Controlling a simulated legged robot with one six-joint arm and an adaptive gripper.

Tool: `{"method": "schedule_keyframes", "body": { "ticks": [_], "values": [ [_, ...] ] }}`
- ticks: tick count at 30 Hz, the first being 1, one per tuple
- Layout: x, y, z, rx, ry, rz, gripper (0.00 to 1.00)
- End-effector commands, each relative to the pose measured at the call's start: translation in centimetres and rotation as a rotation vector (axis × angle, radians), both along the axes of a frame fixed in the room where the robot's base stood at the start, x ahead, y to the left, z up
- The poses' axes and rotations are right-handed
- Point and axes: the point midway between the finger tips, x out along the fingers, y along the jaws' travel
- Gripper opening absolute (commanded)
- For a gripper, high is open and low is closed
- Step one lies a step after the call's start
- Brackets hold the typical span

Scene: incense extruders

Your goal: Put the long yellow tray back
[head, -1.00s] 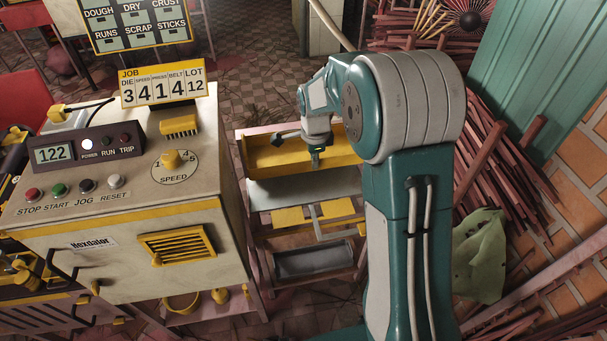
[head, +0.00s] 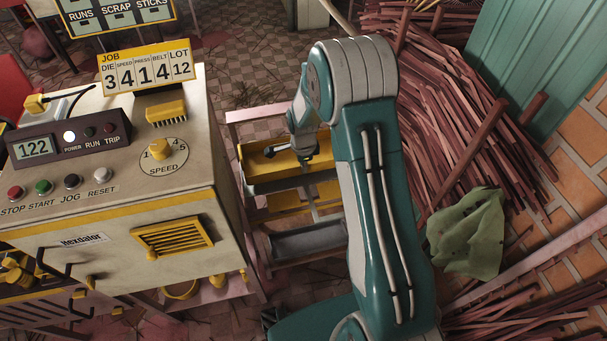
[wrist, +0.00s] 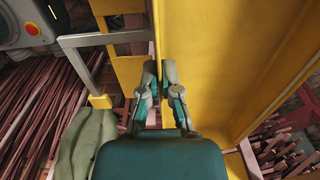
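The long yellow tray (head: 258,157) is at the rack right of the machine in the head view, its right end hidden behind my arm. In the wrist view the tray (wrist: 215,60) fills the right half as a long trough. My gripper (wrist: 158,88) has its two fingers on either side of the tray's thin long wall, closed on it. In the head view my gripper (head: 308,153) is small and partly hidden at the tray.
The rack (head: 235,116) has a grey lower tray (head: 300,242). The beige machine (head: 110,215) stands close on the left. Piled pink sticks (head: 450,120) and a green cloth (head: 468,235) lie on the right.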

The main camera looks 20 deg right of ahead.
Motion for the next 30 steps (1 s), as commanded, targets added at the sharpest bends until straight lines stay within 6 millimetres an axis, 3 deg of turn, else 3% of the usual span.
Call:
{"method": "schedule_keyframes", "body": {
  "ticks": [10,20,23,30],
  "values": [
    [0.0,0.0,-4.1,0.000,0.000,0.000,0.00],
    [0.1,0.0,-4.4,0.000,-0.002,0.000,0.00],
    [0.0,0.0,-4.4,0.000,-0.002,0.000,0.43],
    [0.0,0.0,-4.4,0.000,-0.002,0.000,0.43]
  ]
}}
